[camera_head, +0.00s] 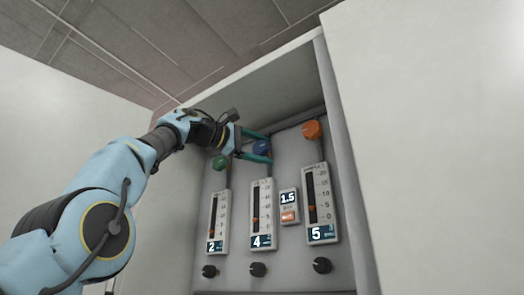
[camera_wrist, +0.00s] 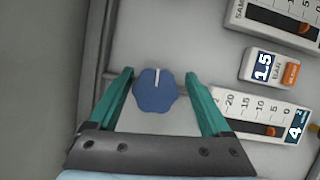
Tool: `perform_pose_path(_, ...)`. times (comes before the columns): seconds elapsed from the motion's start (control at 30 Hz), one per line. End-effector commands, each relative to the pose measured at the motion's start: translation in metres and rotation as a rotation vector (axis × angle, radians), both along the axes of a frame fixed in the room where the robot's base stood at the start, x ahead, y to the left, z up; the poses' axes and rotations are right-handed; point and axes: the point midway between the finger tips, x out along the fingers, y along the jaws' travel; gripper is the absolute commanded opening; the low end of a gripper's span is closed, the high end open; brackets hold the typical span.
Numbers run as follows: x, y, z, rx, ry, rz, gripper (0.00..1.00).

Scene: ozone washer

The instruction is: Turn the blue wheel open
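The blue wheel (camera_head: 261,147) is mounted on the grey panel above the middle gauge. In the wrist view the blue wheel (camera_wrist: 155,91) has a lobed rim and a white mark pointing to the top of the picture. My gripper (camera_head: 262,147) reaches in from the left. In the wrist view my gripper (camera_wrist: 157,74) is open, with one teal finger on each side of the wheel. A gap shows between the wheel and each finger, so neither appears to touch it.
A green wheel (camera_head: 220,162) is left of the blue one, close under my gripper. An orange wheel (camera_head: 312,130) is to the right. Gauges marked 2 (camera_head: 217,221), 4 (camera_head: 262,217) and 5 (camera_head: 318,203) and several black knobs (camera_head: 258,270) sit below. The cabinet's side wall (camera_head: 340,160) bounds the right.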

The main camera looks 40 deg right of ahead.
Motion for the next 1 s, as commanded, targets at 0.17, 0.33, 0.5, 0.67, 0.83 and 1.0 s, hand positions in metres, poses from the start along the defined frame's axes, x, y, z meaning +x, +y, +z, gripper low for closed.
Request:
perform_pose_path(0.17, 0.0, 0.001, 0.001, -0.003, -0.001, 0.001, 0.96)
perform_pose_path(0.33, 0.001, 0.002, 0.002, -0.005, 0.0, 0.003, 0.96)
perform_pose_path(0.5, 0.003, 0.016, 0.0, -0.007, -0.002, 0.005, 0.96)
perform_pose_path(0.67, 0.008, 0.046, -0.004, -0.005, -0.002, 0.008, 0.96)
perform_pose_path(0.83, 0.012, 0.079, -0.004, -0.005, -0.002, 0.008, 0.96)
perform_pose_path(1.0, 0.014, 0.1, -0.004, -0.005, 0.0, 0.005, 0.96)
